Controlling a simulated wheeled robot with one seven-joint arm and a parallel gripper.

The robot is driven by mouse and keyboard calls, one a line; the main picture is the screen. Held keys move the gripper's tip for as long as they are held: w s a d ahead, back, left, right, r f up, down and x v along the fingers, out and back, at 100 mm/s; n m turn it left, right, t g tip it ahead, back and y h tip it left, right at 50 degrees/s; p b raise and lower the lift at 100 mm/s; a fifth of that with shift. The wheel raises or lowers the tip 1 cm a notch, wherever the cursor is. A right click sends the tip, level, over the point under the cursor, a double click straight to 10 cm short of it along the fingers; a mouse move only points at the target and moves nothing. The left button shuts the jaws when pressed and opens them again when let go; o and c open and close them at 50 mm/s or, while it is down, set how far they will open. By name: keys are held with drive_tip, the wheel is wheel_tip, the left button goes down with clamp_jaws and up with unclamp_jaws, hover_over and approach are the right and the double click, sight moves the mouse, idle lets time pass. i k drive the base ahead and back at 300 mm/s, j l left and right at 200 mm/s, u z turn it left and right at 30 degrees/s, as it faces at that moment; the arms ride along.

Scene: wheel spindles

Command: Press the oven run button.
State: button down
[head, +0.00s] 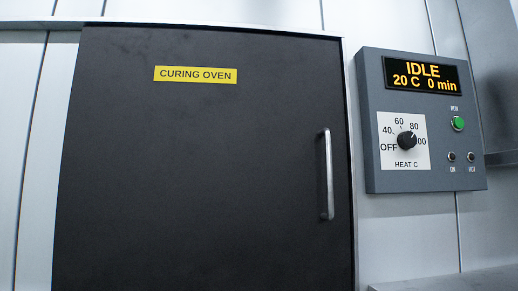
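The green run button (457,123) is on the right side of the grey control panel (378,170), under a small "RUN" label. The panel's display (423,76) reads IDLE, 20 C, 0 min in yellow. A black heat knob (407,141) on a white dial plate (405,162) sits left of the button; its pointer appears turned to the upper right, near 80. The black curing oven door (200,170) fills the left and middle and looks shut. My gripper is not in the head view.
A vertical metal door handle (328,174) stands out left of the panel. Two small dark lamps (451,157), (471,157) labelled ON and HOT are below the button. A pale ledge (440,281) shows at the lower right. The space before the panel looks clear.

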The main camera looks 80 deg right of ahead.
sight(458, 122)
drive_tip(key=z, duration=1.9)
drive_tip(key=k+z, duration=0.1)
drive_tip(key=z, duration=1.3)
drive_tip(key=k+z, duration=0.1)
drive_tip(key=z, duration=0.4)
